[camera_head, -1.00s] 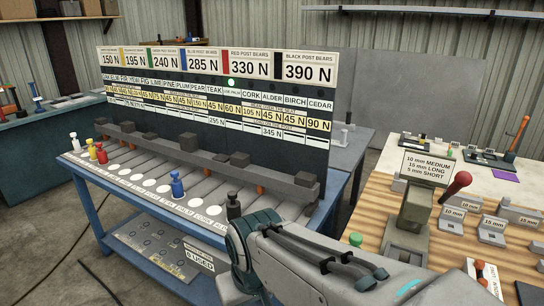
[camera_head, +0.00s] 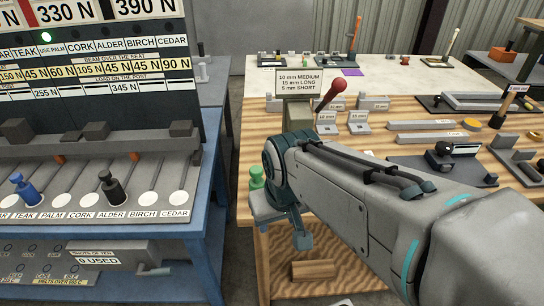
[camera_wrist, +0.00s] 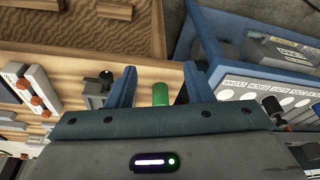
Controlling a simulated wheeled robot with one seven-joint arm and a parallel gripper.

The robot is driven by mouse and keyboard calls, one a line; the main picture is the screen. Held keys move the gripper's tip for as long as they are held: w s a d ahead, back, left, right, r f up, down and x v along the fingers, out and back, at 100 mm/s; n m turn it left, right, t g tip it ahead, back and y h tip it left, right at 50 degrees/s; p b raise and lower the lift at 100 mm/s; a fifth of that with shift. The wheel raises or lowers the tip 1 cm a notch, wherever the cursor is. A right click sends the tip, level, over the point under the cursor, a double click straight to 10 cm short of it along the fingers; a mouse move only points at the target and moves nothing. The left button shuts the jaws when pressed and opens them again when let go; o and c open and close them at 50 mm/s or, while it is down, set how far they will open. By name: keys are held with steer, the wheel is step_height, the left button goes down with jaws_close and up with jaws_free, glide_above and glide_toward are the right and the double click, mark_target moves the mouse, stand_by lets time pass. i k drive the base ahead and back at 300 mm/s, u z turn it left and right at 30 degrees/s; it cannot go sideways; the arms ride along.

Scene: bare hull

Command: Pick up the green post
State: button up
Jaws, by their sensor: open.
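The green post (camera_head: 257,176) stands near the left edge of the wooden bench (camera_head: 252,222), partly hidden behind my arm in the head view. My gripper (camera_head: 284,222) hangs low in front of that edge, to the right of the post in the picture. In the wrist view my gripper (camera_wrist: 160,76) is open and empty. The green post (camera_wrist: 160,94) appears between its two blue fingers, apart from both, with its lower part cut off by the gripper body. I cannot tell how far beyond the fingertips it is.
A blue-framed stand (camera_head: 212,232) with a blue post (camera_head: 24,188) and a black post (camera_head: 112,188) is at left. A narrow gap separates it from the bench. A red-knobbed lever press (camera_head: 328,98) and several grey blocks are on the bench.

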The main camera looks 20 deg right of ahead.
mark_target(256, 182)
steer(key=u, duration=1.9)
steer(key=i, duration=0.9)
steer(key=z, duration=3.6)
